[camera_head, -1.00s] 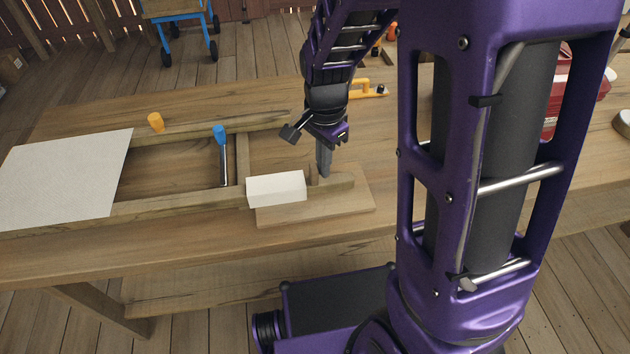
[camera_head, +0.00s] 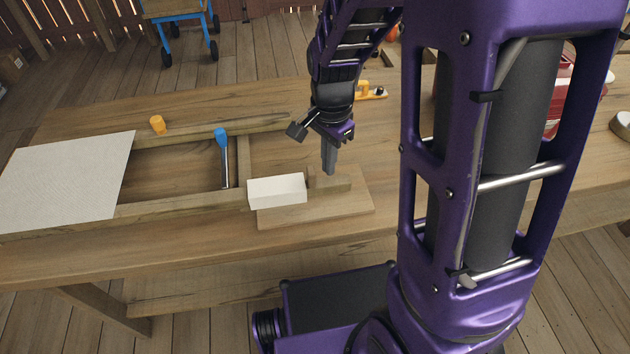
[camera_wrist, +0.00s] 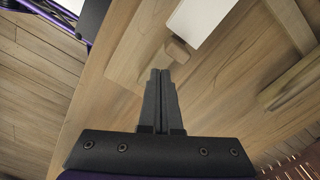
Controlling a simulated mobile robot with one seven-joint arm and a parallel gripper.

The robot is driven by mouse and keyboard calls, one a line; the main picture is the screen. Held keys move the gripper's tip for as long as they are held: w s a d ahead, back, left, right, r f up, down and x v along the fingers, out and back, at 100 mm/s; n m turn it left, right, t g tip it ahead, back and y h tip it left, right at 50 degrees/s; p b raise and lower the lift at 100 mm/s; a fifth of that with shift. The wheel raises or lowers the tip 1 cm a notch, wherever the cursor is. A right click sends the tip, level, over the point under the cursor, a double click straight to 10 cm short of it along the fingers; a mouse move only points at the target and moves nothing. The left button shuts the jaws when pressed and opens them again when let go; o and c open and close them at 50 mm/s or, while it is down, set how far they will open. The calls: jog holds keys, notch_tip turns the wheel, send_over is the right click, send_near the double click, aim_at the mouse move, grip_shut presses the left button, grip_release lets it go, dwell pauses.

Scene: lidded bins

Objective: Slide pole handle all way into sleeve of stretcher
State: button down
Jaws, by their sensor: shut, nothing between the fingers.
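The stretcher lies on the wooden bench, with a white sleeve (camera_head: 277,190) on its near pole (camera_head: 180,203). The short wooden pole handle (camera_head: 334,187) lies in line at the sleeve's right end, with a stretch of it outside. A small upright wooden block (camera_wrist: 177,50) stands on it close to the sleeve, which also shows in the wrist view (camera_wrist: 204,18). My gripper (camera_head: 329,171) is shut and empty, pointing down over the handle's outer part. In the wrist view its fingers (camera_wrist: 161,73) hide part of the handle; I cannot tell whether they touch it.
A flat board (camera_head: 285,217) lies under the sleeve and handle. White fabric (camera_head: 65,180) covers the stretcher's left part. A yellow tool (camera_head: 368,90) lies behind my gripper. The bench front is clear.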

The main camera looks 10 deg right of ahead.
notch_tip(320, 180, up, 6)
jog(key=p, duration=0.4)
jog(key=shift+f, duration=0.15)
dwell(0.4)
